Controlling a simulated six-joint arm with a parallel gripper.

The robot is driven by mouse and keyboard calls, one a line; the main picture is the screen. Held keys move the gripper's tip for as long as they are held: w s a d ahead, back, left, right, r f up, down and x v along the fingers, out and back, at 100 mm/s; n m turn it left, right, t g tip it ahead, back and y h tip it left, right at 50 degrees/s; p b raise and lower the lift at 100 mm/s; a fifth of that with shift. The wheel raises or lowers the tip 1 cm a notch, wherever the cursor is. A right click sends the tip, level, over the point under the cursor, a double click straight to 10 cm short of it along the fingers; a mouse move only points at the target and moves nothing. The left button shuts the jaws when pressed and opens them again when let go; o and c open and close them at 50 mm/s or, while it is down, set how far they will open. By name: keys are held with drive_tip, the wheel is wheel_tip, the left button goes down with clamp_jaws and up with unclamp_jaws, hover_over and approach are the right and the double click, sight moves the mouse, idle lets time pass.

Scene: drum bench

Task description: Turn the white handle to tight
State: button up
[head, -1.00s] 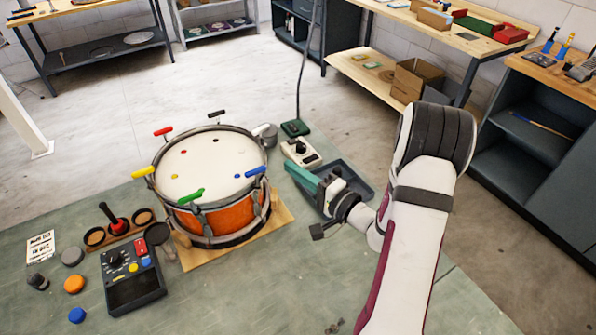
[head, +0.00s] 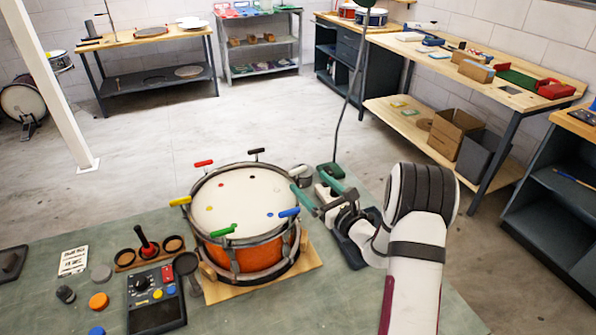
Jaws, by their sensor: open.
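The drum (head: 246,241) has an orange shell and a pale head with coloured dots, and stands on a wooden base (head: 222,292). Around its rim are red (head: 204,163), black (head: 256,151), yellow (head: 180,201), green (head: 221,231) and blue (head: 289,212) handles. A pale shape (head: 299,170) at the back right rim may be the white handle; a grey round object overlaps it, so I cannot tell its angle. My gripper (head: 307,181), with teal fingers, is open and empty, just right of the drum and close to that pale shape. I see no contact.
A dark tray (head: 352,254) lies under my gripper. A green-based stand (head: 331,171) with a tall rod rises behind it. A control box (head: 155,300), a cup holder (head: 125,259) and coloured knobs lie left of the drum. The bench front right of the drum is clear.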

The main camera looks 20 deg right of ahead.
sight(299, 172)
drive_tip(key=w, duration=0.4)
drive_tip(key=w+a, duration=0.1)
drive_tip(key=w, duration=0.1)
drive_tip(key=shift+w+a, duration=0.1)
drive_tip(key=shift+w, duration=0.3)
drive_tip(key=c, duration=1.4)
drive_tip(key=shift+a+m+h, duration=0.1)
drive_tip(key=shift+m+h, duration=0.6)
drive_tip(key=shift+h, duration=0.4)
drive_tip(key=o, duration=1.4)
